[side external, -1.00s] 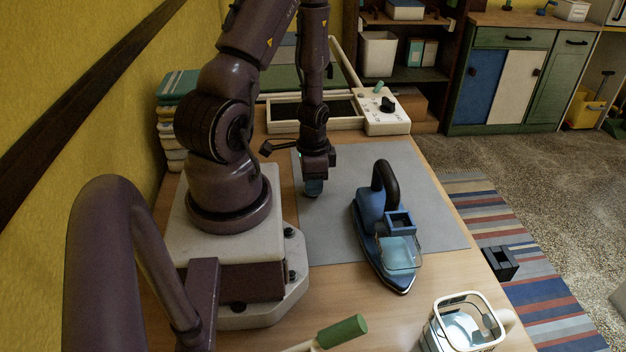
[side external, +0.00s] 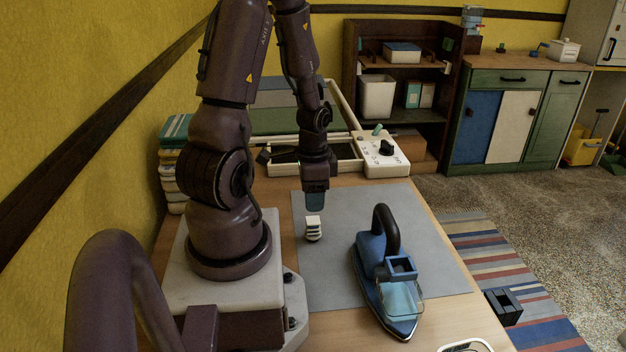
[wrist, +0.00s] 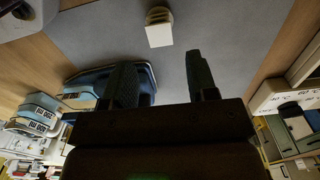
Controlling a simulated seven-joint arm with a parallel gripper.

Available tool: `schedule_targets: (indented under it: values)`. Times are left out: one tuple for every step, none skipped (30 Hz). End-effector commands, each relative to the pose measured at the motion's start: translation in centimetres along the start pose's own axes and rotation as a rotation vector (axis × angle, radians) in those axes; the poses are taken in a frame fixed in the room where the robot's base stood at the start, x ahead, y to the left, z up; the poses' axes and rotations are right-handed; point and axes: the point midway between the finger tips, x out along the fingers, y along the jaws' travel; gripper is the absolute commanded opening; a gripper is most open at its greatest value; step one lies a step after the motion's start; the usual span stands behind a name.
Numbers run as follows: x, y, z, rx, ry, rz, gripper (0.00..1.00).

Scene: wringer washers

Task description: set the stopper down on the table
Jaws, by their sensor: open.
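The stopper (side external: 313,229), a small cream piece with dark bands, sits on the grey mat (side external: 345,283) on the table. It also shows in the wrist view (wrist: 158,30), near the top edge. My gripper (side external: 315,205) is just above the stopper in the side view, apart from it.
A blue iron (side external: 372,265) with a dark handle stands on the mat right of the stopper. A white-framed unit with a control panel (side external: 380,155) is at the back of the table. The mat's front left is clear.

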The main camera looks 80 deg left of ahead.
Motion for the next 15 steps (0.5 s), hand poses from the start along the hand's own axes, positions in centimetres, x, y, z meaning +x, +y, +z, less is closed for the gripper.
schedule_targets:
  values:
    - [-0.9,0.0,0.0,0.0,0.003,-0.004,0.53]
    - [-1.3,-0.1,0.0,-0.001,0.003,-0.005,0.53]
    - [-1.8,-0.1,0.0,-0.003,0.003,-0.004,0.53]
    - [-2.2,-0.1,0.0,-0.003,0.002,-0.004,0.53]
    - [-2.5,-0.1,0.0,-0.003,0.002,-0.003,0.53]
    - [-2.8,-0.1,0.0,-0.001,0.002,-0.003,0.53]
    - [-3.0,0.0,0.0,0.0,0.001,-0.002,0.53]
    - [-3.2,0.0,0.0,0.0,0.001,-0.002,0.53]
    - [-3.5,0.0,-0.1,0.001,0.001,-0.003,0.53]
    - [-3.7,0.1,-0.1,0.002,0.002,-0.004,0.53]
    - [-4.0,0.2,-0.3,0.003,0.004,-0.008,0.53]
    - [-4.6,0.3,-0.8,0.005,0.01,-0.02,0.53]
    - [-5.1,0.6,-1.2,0.008,0.015,-0.03,0.53]
    - [-5.9,0.9,-1.8,0.01,0.023,-0.043,0.53]
    - [-7.1,1.5,-2.7,0.013,0.039,-0.064,0.53]
